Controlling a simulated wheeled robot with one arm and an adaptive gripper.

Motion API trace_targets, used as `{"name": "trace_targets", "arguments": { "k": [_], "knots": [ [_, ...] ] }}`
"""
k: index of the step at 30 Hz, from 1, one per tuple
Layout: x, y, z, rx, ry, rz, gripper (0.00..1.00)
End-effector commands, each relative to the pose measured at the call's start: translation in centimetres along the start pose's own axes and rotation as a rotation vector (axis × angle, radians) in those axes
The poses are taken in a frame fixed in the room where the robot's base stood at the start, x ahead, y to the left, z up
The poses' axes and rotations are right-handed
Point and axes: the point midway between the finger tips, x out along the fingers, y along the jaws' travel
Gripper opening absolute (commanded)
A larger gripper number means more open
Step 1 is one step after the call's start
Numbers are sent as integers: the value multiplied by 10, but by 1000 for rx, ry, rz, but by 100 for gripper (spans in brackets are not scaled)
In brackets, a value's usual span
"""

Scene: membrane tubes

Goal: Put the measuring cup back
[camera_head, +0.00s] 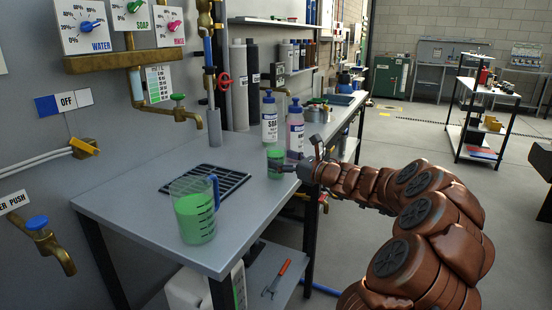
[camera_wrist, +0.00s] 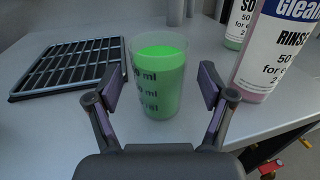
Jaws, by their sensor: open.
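A small clear measuring cup (camera_head: 275,163) with green liquid stands upright on the grey bench (camera_head: 150,205). In the wrist view the cup (camera_wrist: 157,88) shows dark ml marks. My gripper (camera_wrist: 163,86) is open, with one finger to each side of the cup and visible gaps between the fingers and its wall. In the head view my gripper (camera_head: 288,167) reaches in from the right at the cup. A larger jug (camera_head: 195,212) with a blue handle, also holding green liquid, stands at the bench's near end.
A black drain grid (camera_head: 205,180) lies left of the cup. A soap bottle (camera_head: 269,120) and a rinse bottle (camera_head: 295,130) stand close behind it. Brass taps (camera_head: 180,112) hang over the bench from the wall. The bench top between the grid and right edge is mostly clear.

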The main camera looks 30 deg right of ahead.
Motion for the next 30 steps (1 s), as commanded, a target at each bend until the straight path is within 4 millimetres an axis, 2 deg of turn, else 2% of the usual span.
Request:
{"name": "trace_targets", "arguments": {
  "k": [3, 9, 15, 21, 30],
  "knots": [
    [-24, -1, 2, 2, -1, -2, 81],
    [-58, 0, 2, -1, -3, -1, 81],
    [-82, 0, 2, -1, -1, -1, 81],
    [-91, 1, 0, -1, 1, 1, 81],
    [-92, 1, 0, 0, 0, 2, 81]
  ]
}}
